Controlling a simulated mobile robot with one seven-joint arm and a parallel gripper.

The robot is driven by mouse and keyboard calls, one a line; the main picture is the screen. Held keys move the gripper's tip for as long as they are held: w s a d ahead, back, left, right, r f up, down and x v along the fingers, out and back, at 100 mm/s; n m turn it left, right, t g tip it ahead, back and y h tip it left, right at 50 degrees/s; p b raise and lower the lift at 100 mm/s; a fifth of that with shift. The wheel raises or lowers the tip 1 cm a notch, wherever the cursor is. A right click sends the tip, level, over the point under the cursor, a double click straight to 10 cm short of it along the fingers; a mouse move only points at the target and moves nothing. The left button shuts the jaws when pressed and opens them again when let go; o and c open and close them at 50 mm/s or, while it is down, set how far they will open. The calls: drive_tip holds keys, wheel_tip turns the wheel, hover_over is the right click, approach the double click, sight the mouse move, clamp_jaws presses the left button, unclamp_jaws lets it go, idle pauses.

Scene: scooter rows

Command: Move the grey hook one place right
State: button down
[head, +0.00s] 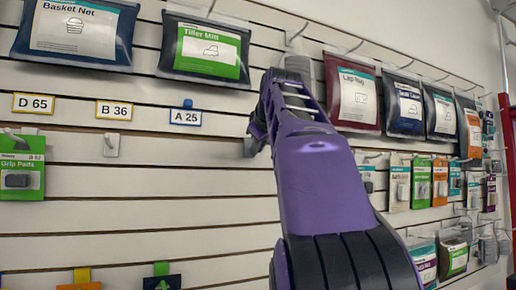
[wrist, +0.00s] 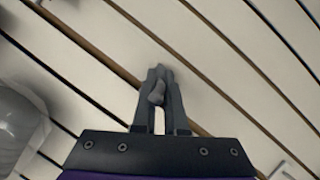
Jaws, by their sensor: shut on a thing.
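My gripper (wrist: 157,80) is shut on a small grey piece, the grey hook (wrist: 157,93), which sits between the two dark fingers in the wrist view. In the head view my gripper (head: 252,140) is close to the slatted wall, to the right of the A 25 label (head: 187,117). My purple arm hides part of the wall there. I cannot tell whether the held hook touches the wall. A pale empty hook (head: 111,145) is on the wall below the B 36 label (head: 114,110).
Grip Pads (head: 21,170) hang below the D 65 label (head: 34,103). The Tiller Mitt bag (head: 206,47) hangs above A 25, and the Lap Rug bag (head: 352,92) hangs right of my arm. Several small packs hang farther right.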

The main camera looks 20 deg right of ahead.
drive_tip(key=shift+w, duration=0.85)
idle(1.2)
drive_tip(key=shift+w+a+f, duration=0.1)
drive_tip(key=shift+f, duration=0.45)
idle(1.7)
drive_tip(key=c, duration=0.9)
unclamp_jaws()
drive_tip(key=shift+w, duration=0.15)
